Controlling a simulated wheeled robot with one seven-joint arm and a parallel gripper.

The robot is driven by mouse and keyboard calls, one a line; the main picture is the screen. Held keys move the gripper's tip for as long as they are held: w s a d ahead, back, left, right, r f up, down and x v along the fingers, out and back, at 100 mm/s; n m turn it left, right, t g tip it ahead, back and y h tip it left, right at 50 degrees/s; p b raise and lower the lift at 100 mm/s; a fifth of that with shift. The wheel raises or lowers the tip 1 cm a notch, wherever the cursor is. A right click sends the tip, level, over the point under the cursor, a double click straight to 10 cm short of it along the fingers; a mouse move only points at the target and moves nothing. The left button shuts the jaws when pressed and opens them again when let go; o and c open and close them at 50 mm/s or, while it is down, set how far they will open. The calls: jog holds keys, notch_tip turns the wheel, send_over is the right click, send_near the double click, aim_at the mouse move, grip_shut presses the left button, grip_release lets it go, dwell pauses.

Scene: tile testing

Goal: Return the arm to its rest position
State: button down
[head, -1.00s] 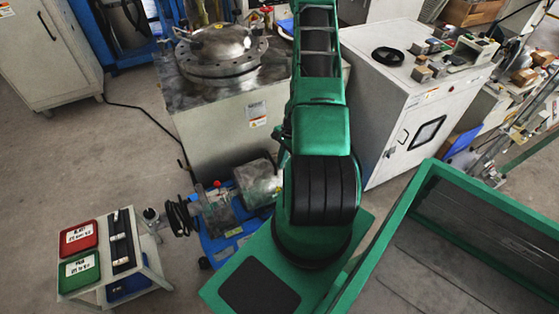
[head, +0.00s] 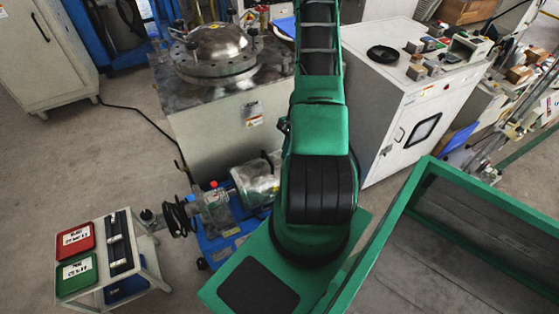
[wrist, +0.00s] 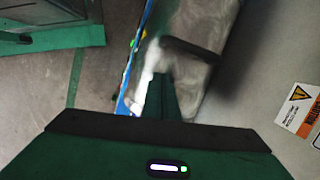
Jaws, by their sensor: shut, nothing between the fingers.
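My green arm (head: 319,130) rises from its green base plate near the middle of the head view and runs out past the top edge. Its far end and my gripper are out of sight there. In the wrist view the green gripper body fills the bottom, with a black edge and a small lit indicator. The narrow dark fingers of my gripper (wrist: 165,92) look shut and hold nothing. Behind them is a blurred grey metal shape (wrist: 200,45); I cannot tell how far it is from the fingers.
A machine with a domed metal lid (head: 222,45) stands left of the arm, a white cabinet (head: 410,100) right. A blue-based pump unit (head: 225,215) and a small cart (head: 148,270) with red and green trays are lower left. A green-edged bin (head: 480,205) is lower right.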

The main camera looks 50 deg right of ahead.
jog(key=v, duration=0.8)
jog(key=shift+d, duration=0.1)
jog(key=s+a+r+n+g+h, duration=0.1)
jog(key=a+r+n, duration=0.35)
jog(key=r, duration=0.75)
jog(key=a+r+n+h, duration=0.1)
jog(key=a+r+n, duration=0.3)
jog(key=r, duration=0.8)
jog(key=s+a+r+n, duration=0.5)
jog(key=s+a+r, duration=0.8)
jog(key=s+a, duration=0.1)
jog(key=shift+a+h, duration=0.3)
jog(key=shift+a, duration=0.3)
